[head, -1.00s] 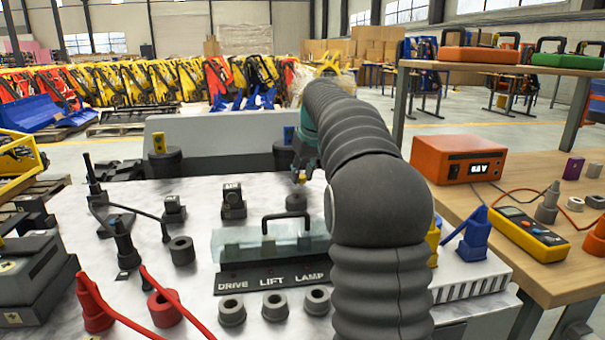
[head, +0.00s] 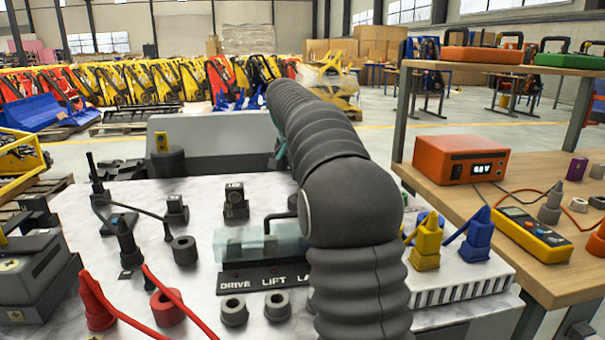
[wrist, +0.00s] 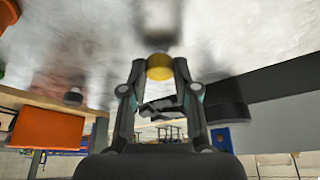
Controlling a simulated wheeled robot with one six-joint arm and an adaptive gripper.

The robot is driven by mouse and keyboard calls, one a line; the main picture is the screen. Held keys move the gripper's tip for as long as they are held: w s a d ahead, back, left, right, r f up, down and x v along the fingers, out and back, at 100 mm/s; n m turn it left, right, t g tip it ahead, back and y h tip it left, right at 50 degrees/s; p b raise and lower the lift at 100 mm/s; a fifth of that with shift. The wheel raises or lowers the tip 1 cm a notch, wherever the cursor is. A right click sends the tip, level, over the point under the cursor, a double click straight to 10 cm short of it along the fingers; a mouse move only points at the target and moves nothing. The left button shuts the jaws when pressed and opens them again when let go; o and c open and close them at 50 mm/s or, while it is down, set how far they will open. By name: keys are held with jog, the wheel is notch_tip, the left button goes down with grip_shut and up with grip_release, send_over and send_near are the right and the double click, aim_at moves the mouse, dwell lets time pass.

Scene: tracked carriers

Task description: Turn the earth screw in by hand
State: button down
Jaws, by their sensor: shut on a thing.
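In the wrist view my gripper (wrist: 160,66) is shut on a round yellow piece, which I take for the earth screw (wrist: 160,72). It sits between the two fingertips, with the pale marbled bench top (wrist: 235,45) beyond it. A blurred dark patch shows just past the yellow piece; I cannot tell whether the screw sits in a hole or stands clear. In the head view my dark ribbed arm reaches over the bench and hides my gripper, the screw and the place under them.
A clear cover with a black handle (head: 268,222) stands behind the DRIVE and LIFT label strip (head: 250,284). Yellow (head: 426,242) and blue (head: 478,235) plugs stand right of my arm. An orange supply box (head: 459,158) and a yellow meter (head: 532,234) lie on the side table.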

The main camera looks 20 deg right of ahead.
jog(key=shift+w+a+m+g+h, duration=0.15)
jog(key=shift+m+g+h, duration=0.25)
jog(key=shift+m, duration=1.2)
jog(key=shift+r, duration=0.1)
jog(key=c, duration=0.9)
grip_release()
jog(key=shift+o, duration=0.2)
jog(key=v, duration=0.7)
jog(key=shift+r, duration=0.25)
jog(key=shift+w, duration=0.1)
